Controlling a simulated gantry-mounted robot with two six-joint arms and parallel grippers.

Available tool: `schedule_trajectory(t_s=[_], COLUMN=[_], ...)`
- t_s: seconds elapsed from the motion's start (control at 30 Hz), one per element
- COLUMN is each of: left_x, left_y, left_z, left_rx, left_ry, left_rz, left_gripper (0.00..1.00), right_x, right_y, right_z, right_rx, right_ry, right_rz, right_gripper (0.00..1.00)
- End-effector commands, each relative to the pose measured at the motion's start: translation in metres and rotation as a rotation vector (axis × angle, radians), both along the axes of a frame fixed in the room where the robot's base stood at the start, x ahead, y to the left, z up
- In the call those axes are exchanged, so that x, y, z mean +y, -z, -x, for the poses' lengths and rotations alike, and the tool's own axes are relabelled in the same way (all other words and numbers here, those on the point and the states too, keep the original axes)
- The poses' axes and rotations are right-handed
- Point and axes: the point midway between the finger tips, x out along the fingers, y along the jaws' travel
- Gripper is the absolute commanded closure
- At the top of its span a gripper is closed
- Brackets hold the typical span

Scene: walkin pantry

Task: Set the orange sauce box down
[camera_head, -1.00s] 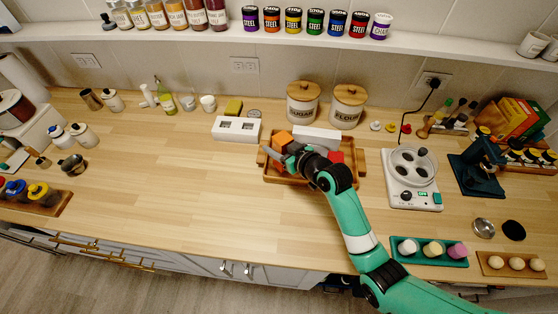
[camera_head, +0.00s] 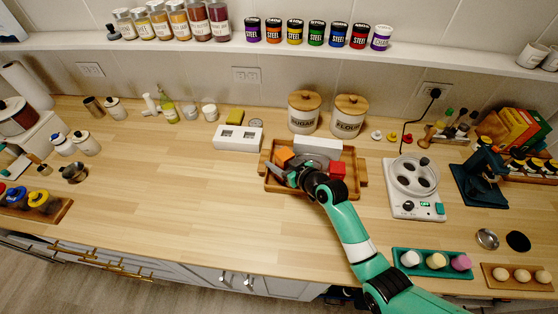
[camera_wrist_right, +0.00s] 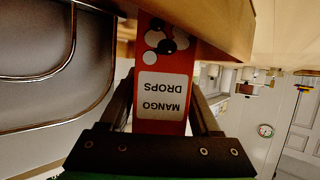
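The orange sauce box (camera_head: 285,156) is at the left side of the wooden tray (camera_head: 359,181), tilted in the head view. My right gripper (camera_head: 281,168) is at the box. In the right wrist view the box (camera_wrist_right: 163,98) sits between both fingers, which close on its sides; its label reads "MANGO DROPS" upside down. The box's underside is hidden, so I cannot tell if it touches the tray floor. A red box (camera_head: 338,170) stands in the tray to the right of my gripper. My left gripper is not in view.
A long white box (camera_head: 315,146) lies along the tray's back.

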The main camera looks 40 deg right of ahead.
Motion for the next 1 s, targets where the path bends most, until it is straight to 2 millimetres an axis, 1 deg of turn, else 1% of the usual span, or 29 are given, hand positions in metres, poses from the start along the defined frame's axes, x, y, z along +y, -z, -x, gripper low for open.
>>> schedule_trajectory(t_s=[0.23, 0.33, 0.43, 0.57, 0.8, 0.87, 0.9, 1.0], left_x=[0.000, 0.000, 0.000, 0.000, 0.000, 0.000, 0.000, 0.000], left_y=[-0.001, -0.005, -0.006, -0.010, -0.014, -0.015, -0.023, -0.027], left_z=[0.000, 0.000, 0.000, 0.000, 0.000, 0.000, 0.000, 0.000], left_rx=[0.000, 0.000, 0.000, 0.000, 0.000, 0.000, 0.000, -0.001], left_ry=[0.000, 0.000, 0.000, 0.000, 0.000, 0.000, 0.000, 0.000], left_rz=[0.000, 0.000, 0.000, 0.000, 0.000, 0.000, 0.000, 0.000], left_gripper=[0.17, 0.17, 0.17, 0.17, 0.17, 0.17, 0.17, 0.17], right_x=[0.000, 0.000, 0.000, 0.002, 0.004, 0.005, 0.005, 0.006], right_y=[-0.001, -0.005, -0.007, -0.016, -0.036, -0.040, -0.046, -0.049], right_z=[0.000, 0.000, 0.007, 0.027, 0.077, 0.087, 0.094, 0.106], right_rx=[0.000, 0.000, -0.001, -0.002, -0.001, -0.001, 0.001, 0.001], right_ry=[0.000, 0.000, 0.001, 0.001, 0.002, 0.002, 0.002, 0.002], right_rz=[0.000, 0.000, 0.000, 0.000, 0.000, 0.001, 0.000, -0.002], right_gripper=[0.34, 0.34, 0.34, 0.34, 0.34, 0.34, 0.34, 0.34])
